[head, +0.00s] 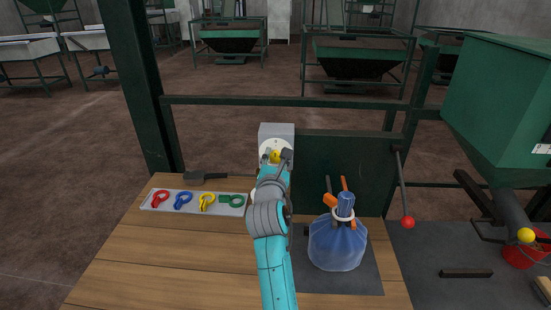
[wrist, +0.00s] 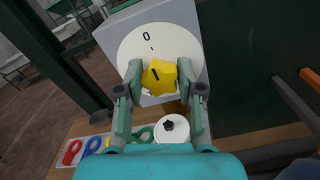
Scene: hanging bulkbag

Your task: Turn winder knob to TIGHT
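The yellow winder knob (head: 275,157) sits on a white dial on the front of a grey box (head: 277,130) at the back of the bench. In the wrist view the knob (wrist: 158,77) has a short black line on its face, tilted a little. A "0" shows at the top of the white dial (wrist: 146,52); I see no TIGHT label, and the fingers and knob cover part of the dial. My gripper (wrist: 158,82) has one finger on each side of the knob, and both pads appear to touch it. In the head view my arm partly hides the knob.
A tray (head: 147,207) of red, blue, yellow and green clips lies on the left of the wooden bench. A tied blue bag (head: 337,248) stands on the dark mat at right. A lever with a red ball (head: 408,222) hangs beyond it. A white round lid (wrist: 172,130) is below my gripper.

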